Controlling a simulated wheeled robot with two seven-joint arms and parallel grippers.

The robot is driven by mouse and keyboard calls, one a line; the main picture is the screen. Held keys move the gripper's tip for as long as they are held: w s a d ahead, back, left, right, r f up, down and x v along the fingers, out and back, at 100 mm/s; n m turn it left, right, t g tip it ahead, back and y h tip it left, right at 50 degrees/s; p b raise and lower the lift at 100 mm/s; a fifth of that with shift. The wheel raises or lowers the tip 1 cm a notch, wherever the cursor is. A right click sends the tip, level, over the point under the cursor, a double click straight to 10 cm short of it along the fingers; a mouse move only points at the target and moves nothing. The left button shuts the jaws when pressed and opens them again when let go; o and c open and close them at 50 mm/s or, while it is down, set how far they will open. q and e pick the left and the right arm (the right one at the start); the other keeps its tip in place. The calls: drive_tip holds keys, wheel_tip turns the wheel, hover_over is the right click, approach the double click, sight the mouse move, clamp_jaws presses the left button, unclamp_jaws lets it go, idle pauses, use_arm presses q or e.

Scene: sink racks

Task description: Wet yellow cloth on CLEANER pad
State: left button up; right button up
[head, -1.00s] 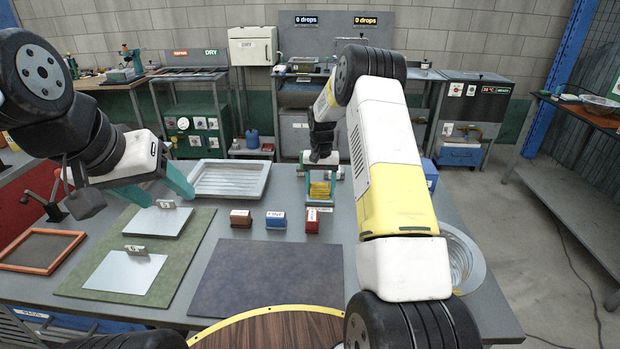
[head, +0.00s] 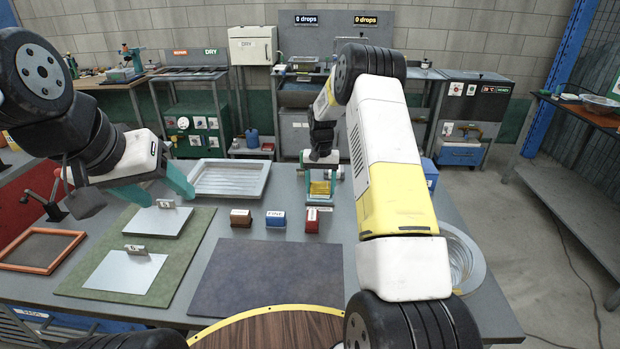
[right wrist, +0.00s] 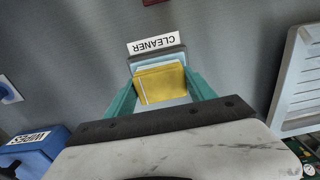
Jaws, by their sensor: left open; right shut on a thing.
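The yellow cloth (head: 320,188) is between the fingers of my right gripper (head: 320,184), low over the table. The right wrist view shows the folded cloth (right wrist: 161,84) between both teal fingers (right wrist: 160,92). The pale blue CLEANER pad (right wrist: 158,61) lies in a grey holder just behind the cloth, with its white label beside it. The cloth overlaps the pad in this view; I cannot tell whether they touch. My left gripper (head: 162,190) is open and empty, above a metal plate with a tag (head: 155,222).
Brown (head: 240,218), blue (head: 275,219) and red (head: 312,220) blocks stand nearer me. A ribbed tray (head: 230,178) lies left of the cloth. The dark mat (head: 265,280) is clear.

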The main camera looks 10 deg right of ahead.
sight(320, 184)
drive_tip(key=shift+r, duration=3.35)
